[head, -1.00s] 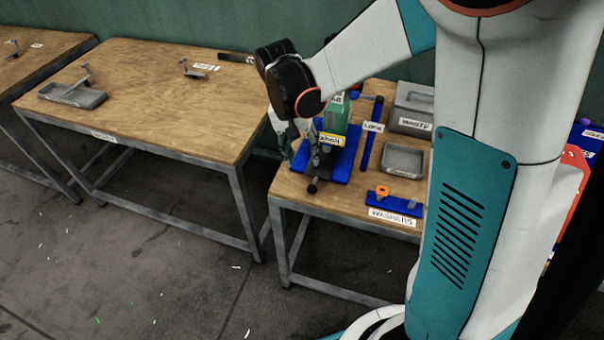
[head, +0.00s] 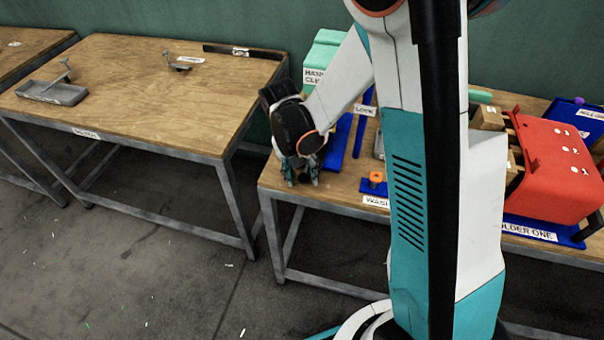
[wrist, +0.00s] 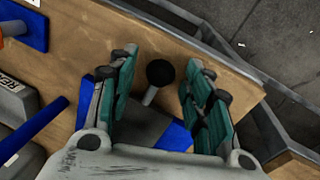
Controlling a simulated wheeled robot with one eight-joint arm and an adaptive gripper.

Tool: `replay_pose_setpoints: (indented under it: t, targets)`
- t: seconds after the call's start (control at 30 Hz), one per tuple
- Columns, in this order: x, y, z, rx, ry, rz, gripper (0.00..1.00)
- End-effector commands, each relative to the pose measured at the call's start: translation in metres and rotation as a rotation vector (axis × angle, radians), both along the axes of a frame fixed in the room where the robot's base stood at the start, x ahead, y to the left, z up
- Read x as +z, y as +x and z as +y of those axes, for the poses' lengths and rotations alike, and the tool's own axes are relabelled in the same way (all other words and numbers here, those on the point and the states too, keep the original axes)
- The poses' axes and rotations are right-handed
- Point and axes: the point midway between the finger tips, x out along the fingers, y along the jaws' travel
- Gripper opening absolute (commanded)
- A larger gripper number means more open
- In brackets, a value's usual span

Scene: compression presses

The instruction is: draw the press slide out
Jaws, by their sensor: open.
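The press slide (wrist: 140,122) is a dark grey bar on a blue base (wrist: 175,137) in the wrist view. A thin rod with a round black knob (wrist: 160,72) sticks out of it toward the table's front edge. My gripper (wrist: 162,67) is open, one green-padded finger on each side of the knob, with visible gaps to both. In the head view my gripper (head: 301,180) is low at the front left of the right-hand table. It hides the knob and slide there. Part of the blue base (head: 338,142) shows behind my wrist.
The wooden table (head: 330,193) has a metal frame. A blue washers rack with an orange piece (head: 376,177) lies right of my gripper. A red holder (head: 556,168) stands farther right. A second wooden table (head: 150,85) is at left, with a floor gap between.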

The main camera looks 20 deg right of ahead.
Motion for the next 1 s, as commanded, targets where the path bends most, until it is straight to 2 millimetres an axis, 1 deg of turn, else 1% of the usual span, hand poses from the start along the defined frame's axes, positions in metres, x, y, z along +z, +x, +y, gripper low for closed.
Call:
replay_pose_setpoints:
  t: [0.17,0.27,0.3,0.37,0.4,0.53,0.6,0.67,0.8,0.9,1.0]
  targets:
    - [0.000,0.000,0.000,0.000,0.000,0.000,0.46]
    - [0.000,0.000,0.000,0.000,0.000,0.000,0.25]
    - [0.000,0.000,0.000,0.000,0.000,0.000,0.16]
    - [0.000,0.000,0.000,0.000,0.000,0.000,0.03]
    - [0.000,0.000,0.000,0.000,0.000,0.000,0.00]
    - [0.000,-0.001,0.001,0.001,0.000,0.000,0.00]
    - [0.000,-0.007,0.006,0.003,0.000,0.001,0.00]
    - [0.000,-0.017,0.013,0.004,0.000,0.001,0.00]
    - [-0.001,-0.046,0.035,0.007,0.001,0.001,0.00]
    - [0.000,-0.064,0.048,0.006,0.000,0.000,0.00]
    - [0.000,-0.076,0.056,0.004,0.001,-0.001,0.00]
